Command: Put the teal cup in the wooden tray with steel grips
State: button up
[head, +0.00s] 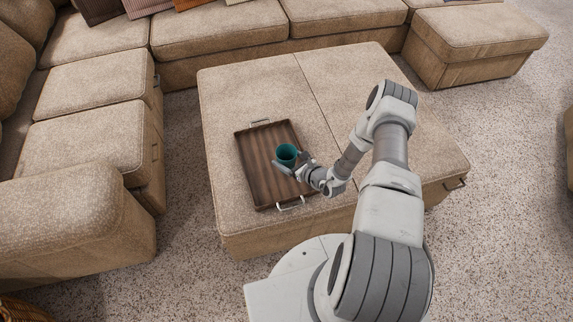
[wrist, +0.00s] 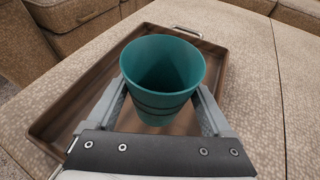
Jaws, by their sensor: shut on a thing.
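The tray's dark slatted floor and raised rim (wrist: 60,118) show around the cup, with one steel grip (wrist: 187,32) at the far end. In the head view my gripper (head: 292,161) reaches in from the right. I cannot tell whether the cup's base touches the tray floor.
The tray lies on a large beige ottoman (head: 330,215), whose top is otherwise bare. A beige sectional sofa (head: 90,90) wraps around the left and back. A separate footstool (head: 478,35) stands at the back right. Speckled carpet (head: 480,130) is open on the right.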

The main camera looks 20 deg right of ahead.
jog(key=shift+f+b, duration=0.55)
jog(key=shift+f, duration=1.35)
jog(key=shift+f, duration=0.1)
jog(key=shift+f+b, duration=0.15)
jog(key=shift+b, duration=0.15)
jog(key=o, duration=1.1)
